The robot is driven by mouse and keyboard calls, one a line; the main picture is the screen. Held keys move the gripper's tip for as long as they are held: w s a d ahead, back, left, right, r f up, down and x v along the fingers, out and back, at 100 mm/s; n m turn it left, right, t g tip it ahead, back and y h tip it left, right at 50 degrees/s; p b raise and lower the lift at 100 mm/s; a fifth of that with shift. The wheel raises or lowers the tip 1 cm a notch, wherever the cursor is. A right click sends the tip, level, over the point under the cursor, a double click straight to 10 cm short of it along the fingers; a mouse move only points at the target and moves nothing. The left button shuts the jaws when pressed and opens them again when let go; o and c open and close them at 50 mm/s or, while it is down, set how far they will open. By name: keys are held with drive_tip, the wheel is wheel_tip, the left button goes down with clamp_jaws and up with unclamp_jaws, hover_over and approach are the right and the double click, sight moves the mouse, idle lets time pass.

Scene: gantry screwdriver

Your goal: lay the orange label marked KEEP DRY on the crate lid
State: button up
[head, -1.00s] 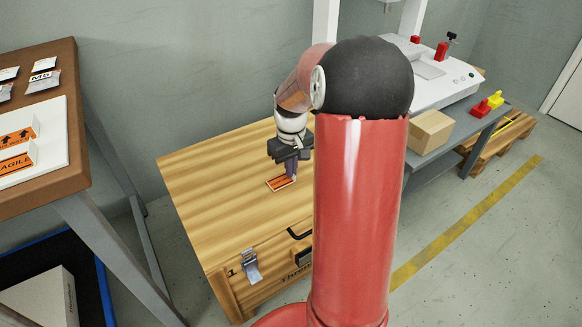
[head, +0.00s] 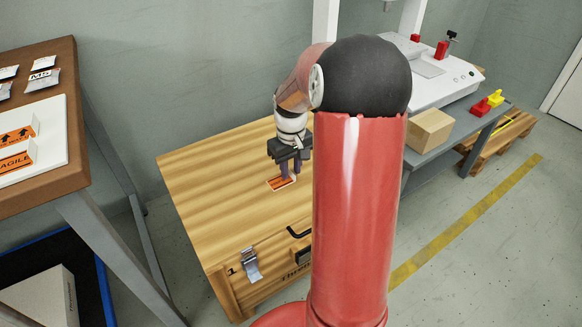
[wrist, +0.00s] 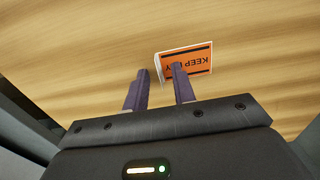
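The orange KEEP DRY label (wrist: 190,62) lies on the wooden crate lid (wrist: 80,50), its text upside down in the wrist view. It also shows in the head view (head: 281,184), flat on the lid (head: 215,180). A white tab stands up along its left edge in the wrist view. My gripper (wrist: 158,76) is open, its two dark fingers apart with nothing held between them. One finger overlaps the label's near-left part in the picture; I cannot tell whether it touches. In the head view my gripper (head: 290,178) is just above the label.
A brown table (head: 60,190) at left holds a white board (head: 50,155) with other orange labels and several small packets. A grey bench (head: 440,145) at right carries a cardboard box (head: 430,130) and a white machine. The lid around the label is clear.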

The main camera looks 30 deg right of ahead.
wheel_tip(320, 180, up, 8)
drive_tip(key=p, duration=0.1)
drive_tip(key=shift+p, duration=0.3)
